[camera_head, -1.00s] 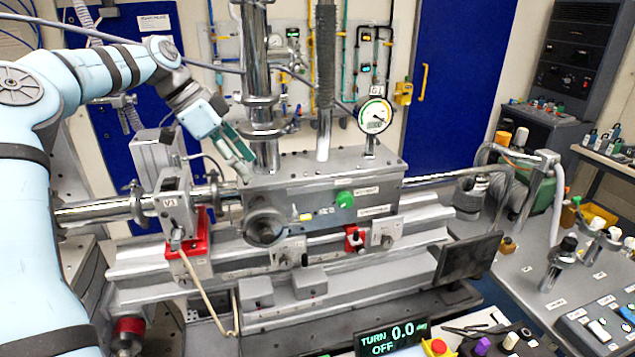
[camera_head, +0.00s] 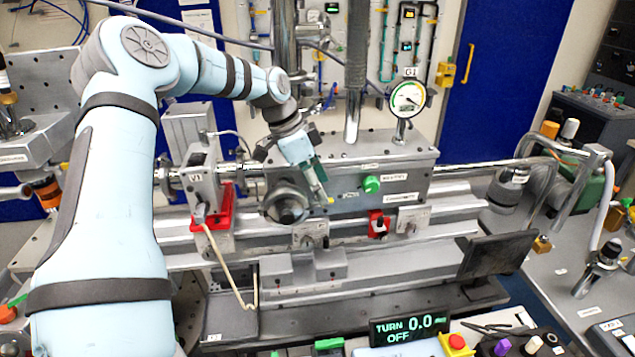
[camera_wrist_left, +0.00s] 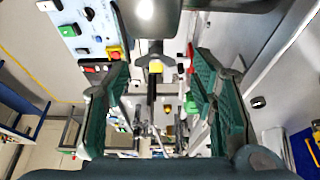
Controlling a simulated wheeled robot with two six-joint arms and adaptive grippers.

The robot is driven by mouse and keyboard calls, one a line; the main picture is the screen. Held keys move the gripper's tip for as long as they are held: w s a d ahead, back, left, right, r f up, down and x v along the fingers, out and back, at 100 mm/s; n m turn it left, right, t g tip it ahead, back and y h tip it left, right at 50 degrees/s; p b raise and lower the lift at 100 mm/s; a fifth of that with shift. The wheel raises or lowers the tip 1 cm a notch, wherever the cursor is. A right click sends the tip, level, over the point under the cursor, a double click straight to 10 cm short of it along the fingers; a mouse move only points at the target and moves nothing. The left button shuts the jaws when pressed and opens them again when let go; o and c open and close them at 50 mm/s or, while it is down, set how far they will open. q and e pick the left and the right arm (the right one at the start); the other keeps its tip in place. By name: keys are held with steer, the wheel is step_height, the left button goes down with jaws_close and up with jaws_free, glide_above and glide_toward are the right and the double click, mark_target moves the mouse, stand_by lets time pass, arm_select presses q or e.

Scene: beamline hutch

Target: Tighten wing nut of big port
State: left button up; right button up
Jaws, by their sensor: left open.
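The big port (camera_head: 287,204) is a round metal flange on the front left of the grey chamber (camera_head: 395,170). My left gripper (camera_head: 326,196) reaches down in front of the chamber, just right of the port. Its green fingers are apart in the left wrist view (camera_wrist_left: 160,100), with nothing gripped between them. A small yellow part (camera_head: 331,200) shows at the fingertips in the head view; I cannot tell if they touch it. My right gripper is out of view.
A display (camera_head: 409,328) reads "TURN 0.0" and "OFF". A green knob (camera_head: 371,184) is on the chamber front, and a gauge (camera_head: 407,98) stands above it. A red-based valve (camera_head: 205,200) is left of the port. A dark panel (camera_head: 497,265) stands at the front right.

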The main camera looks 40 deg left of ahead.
arm_select(q)
steer(key=shift+s+a+r, duration=0.1)
steer(key=shift+s+a, duration=0.1)
steer(key=shift+s, duration=0.25)
steer(key=shift+c, duration=0.6)
steer(key=shift+s+a+r, duration=0.1)
steer(key=shift+s, duration=0.2)
steer(key=c, duration=0.4)
steer(key=shift+s, duration=0.15)
steer(key=shift+c, duration=1.2)
steer(key=c, duration=0.3)
steer(key=shift+a, duration=0.1)
steer(key=shift+c, duration=0.5)
steer(key=m, duration=0.1)
steer(key=m+g, duration=0.1)
steer(key=m, duration=0.1)
steer(key=m+h, duration=0.1)
steer(key=shift+w+a+m, duration=0.1)
steer(key=shift+w+m, duration=0.2)
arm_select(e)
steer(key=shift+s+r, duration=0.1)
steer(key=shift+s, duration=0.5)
arm_select(q)
steer(key=o, duration=1)
steer(key=shift+o, duration=0.8)
steer(key=shift+w+d, duration=0.25)
steer(key=shift+d, duration=0.05)
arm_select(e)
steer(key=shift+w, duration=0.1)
